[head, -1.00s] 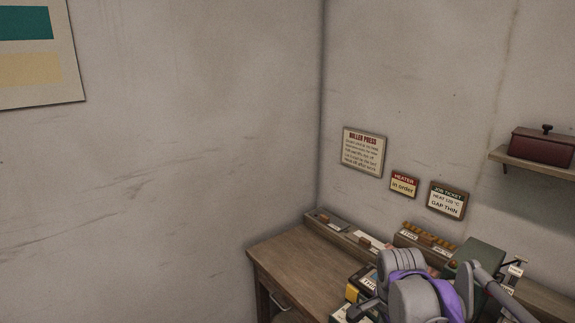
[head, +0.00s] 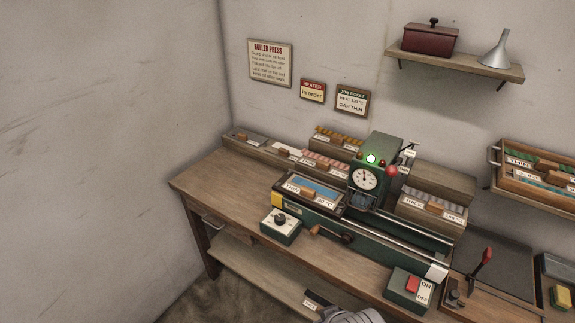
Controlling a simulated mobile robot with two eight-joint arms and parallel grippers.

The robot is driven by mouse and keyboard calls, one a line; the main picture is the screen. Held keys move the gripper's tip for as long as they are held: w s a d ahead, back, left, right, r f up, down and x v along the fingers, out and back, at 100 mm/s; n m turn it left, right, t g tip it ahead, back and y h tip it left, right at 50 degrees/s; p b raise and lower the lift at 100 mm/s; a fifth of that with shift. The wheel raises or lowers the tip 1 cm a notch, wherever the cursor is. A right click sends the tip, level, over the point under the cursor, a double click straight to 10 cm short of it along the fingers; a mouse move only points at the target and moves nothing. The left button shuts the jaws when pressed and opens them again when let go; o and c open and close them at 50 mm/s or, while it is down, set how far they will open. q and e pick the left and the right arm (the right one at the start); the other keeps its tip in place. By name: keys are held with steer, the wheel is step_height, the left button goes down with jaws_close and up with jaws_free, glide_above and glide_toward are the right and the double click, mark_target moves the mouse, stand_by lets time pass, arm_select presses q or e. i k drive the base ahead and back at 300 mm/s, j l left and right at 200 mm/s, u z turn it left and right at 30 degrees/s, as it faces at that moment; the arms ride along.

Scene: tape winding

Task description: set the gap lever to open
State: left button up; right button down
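The green roller press (head: 378,150) stands on the wooden bench, with a round white dial (head: 365,178) and a lit green lamp (head: 371,159) on its front. On its right side is an upright with small white label plates (head: 409,154), too small to read. A red knob (head: 391,170) sits beside that upright; it looks like the gap lever's end, but I cannot tell its setting. A rounded grey part of my own arm shows at the bottom edge. Neither of my grippers is in view.
A control box with a black knob (head: 280,226) and an ON/OFF box (head: 410,289) stand at the bench's front. A red-handled lever (head: 483,262) stands at the right. Labelled trays (head: 325,160) line the back. A job ticket (head: 352,100) reads "GAP THIN". The bench's left end is clear.

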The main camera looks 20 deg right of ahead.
mark_target(391, 171)
steer(key=z, duration=1.45)
